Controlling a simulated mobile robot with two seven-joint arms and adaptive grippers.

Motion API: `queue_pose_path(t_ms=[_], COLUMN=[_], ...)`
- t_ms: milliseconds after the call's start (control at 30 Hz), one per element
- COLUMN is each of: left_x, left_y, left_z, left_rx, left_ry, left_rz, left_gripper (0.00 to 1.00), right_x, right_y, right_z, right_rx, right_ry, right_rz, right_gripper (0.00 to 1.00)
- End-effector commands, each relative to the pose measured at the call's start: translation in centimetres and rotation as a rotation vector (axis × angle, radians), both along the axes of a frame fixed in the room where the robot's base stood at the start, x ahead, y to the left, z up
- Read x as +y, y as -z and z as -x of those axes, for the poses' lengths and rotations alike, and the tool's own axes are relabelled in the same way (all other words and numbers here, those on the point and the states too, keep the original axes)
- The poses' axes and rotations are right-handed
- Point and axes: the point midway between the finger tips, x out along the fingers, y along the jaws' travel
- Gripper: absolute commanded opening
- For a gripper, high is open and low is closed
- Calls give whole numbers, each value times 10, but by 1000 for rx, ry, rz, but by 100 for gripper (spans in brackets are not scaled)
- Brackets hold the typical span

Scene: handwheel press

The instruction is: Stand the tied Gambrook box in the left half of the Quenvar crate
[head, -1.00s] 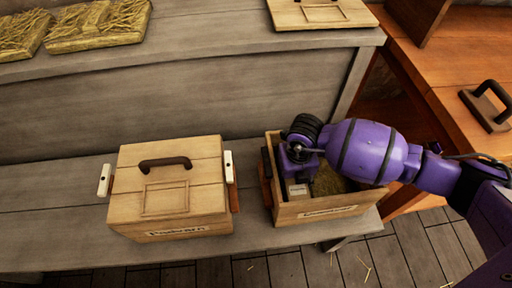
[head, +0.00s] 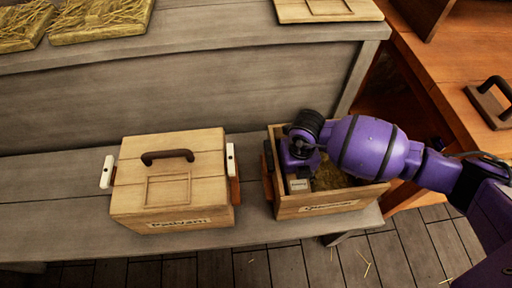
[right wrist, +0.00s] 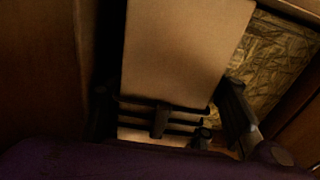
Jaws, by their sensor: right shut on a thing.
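The open wooden crate (head: 330,208) stands at the right end of the grey bench, a label on its front too blurred to read surely. My right gripper (head: 298,176) reaches down into its left half. It is shut on the Gambrook box, of which a small pale part (head: 299,185) shows below the gripper. In the right wrist view the box is a plain tan block (right wrist: 185,50) with dark bands near the black fingers (right wrist: 195,120). Straw (right wrist: 275,60) lies beside it. Whether the box touches the crate floor is hidden. My left gripper is out of view.
A lidded crate (head: 172,190) with a dark handle and white side grips stands left of the open crate, a gap between them. Straw trays (head: 100,20) and a wooden lid (head: 328,9) lie on the upper ledge. An orange-brown bench (head: 450,100) is at the right.

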Motion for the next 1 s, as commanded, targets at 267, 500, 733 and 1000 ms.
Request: queue_pose_path(t_ms=[267,500,733,1000], left_x=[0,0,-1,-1], left_y=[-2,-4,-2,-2], left_z=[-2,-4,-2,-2], left_rx=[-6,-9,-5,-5], left_ry=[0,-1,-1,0], left_rz=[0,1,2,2], left_gripper=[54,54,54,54], right_x=[0,1,2,1], right_y=[0,0,-15,-72], right_z=[0,1,-1,-1], right_rx=[0,1,-3,-5], right_ry=[0,-1,-1,-2], right_rz=[-1,-3,-6,-4], right_gripper=[71,71,71,71])
